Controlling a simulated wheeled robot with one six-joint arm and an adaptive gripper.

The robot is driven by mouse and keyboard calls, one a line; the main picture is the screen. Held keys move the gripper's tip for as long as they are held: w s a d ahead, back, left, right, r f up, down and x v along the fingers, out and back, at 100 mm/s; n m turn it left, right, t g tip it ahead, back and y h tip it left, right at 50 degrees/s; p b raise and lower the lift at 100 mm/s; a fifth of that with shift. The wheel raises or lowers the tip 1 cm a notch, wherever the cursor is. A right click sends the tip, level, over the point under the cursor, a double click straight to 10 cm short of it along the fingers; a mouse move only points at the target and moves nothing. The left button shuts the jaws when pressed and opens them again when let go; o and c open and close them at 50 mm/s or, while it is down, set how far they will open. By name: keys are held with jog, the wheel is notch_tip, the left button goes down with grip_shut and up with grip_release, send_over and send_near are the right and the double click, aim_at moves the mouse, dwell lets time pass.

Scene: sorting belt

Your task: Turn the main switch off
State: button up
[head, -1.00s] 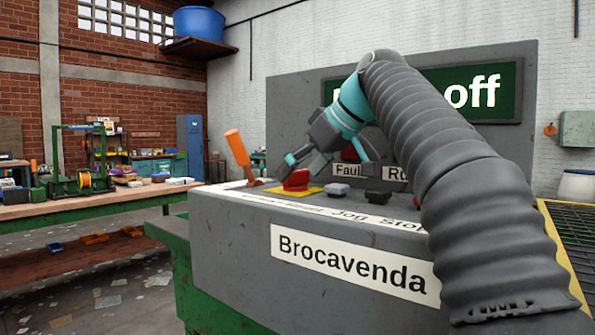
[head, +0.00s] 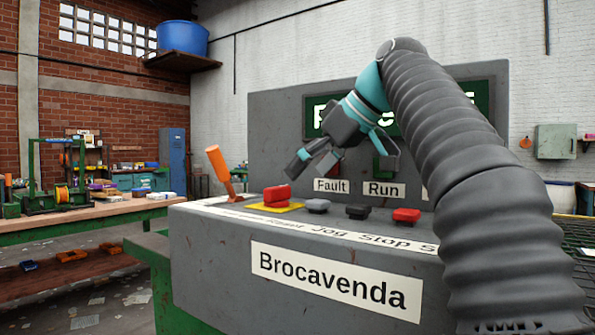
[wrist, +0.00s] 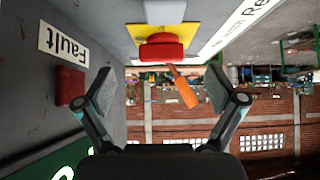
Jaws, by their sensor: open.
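I cannot read the label under either one. My gripper (head: 340,162) is open and empty, above and right of the red handle and apart from it. In the wrist view the red handle lies above the gap between my fingers (wrist: 158,92).
Beside the red handle are a grey button (head: 318,205), a black button (head: 357,211) and a red button (head: 407,215). A back panel (head: 270,125) with Fault (head: 331,185) and Run (head: 383,189) labels rises behind. My arm covers much of its green sign (head: 316,112).

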jog(key=s+d, duration=0.1)
jog(key=d, duration=0.1)
jog(key=s+d, duration=0.4)
jog(key=d, duration=0.1)
jog(key=shift+s, duration=0.1)
jog(key=shift+s+d, duration=0.2)
